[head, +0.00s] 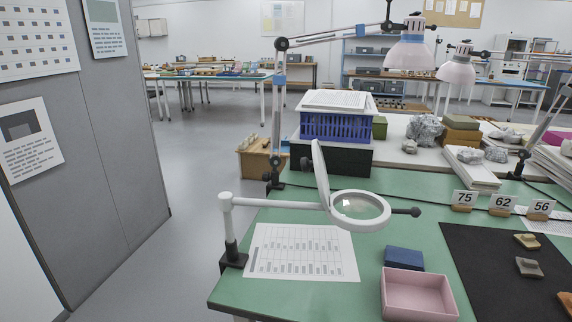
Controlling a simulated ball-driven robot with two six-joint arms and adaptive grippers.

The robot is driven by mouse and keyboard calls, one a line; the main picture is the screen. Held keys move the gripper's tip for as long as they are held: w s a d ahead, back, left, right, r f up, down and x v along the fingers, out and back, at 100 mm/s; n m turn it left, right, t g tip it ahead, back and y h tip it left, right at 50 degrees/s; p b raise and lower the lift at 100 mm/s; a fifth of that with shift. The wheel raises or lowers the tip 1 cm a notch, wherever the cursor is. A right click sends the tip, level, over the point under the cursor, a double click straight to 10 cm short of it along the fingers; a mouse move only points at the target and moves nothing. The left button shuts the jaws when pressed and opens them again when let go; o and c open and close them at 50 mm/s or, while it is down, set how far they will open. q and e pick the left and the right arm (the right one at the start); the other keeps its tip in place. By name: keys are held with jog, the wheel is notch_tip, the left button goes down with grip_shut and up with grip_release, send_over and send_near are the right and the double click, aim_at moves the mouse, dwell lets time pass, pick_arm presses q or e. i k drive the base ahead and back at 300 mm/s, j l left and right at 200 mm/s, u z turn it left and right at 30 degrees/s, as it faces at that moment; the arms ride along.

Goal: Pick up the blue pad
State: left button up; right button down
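The blue pad (403,258) is a small dark blue block lying on the green table (372,283). It sits just behind the pink open box (417,296), to the right of a printed sheet and left of the black mat. Nothing covers it from above in this view. Neither my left gripper nor my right gripper shows in the head view.
A magnifier (360,206) on a white clamped arm stands behind the pad. A printed sheet (303,252) lies to the left. The black mat (478,262) with sherds is at right, with number cards (502,202) behind. A blue basket (333,127) stands farther back.

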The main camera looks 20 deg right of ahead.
aim_at(403, 259)
jog(key=i+j+z, duration=0.65)
jog(key=j+z, duration=0.25)
jog(key=z, duration=0.65)
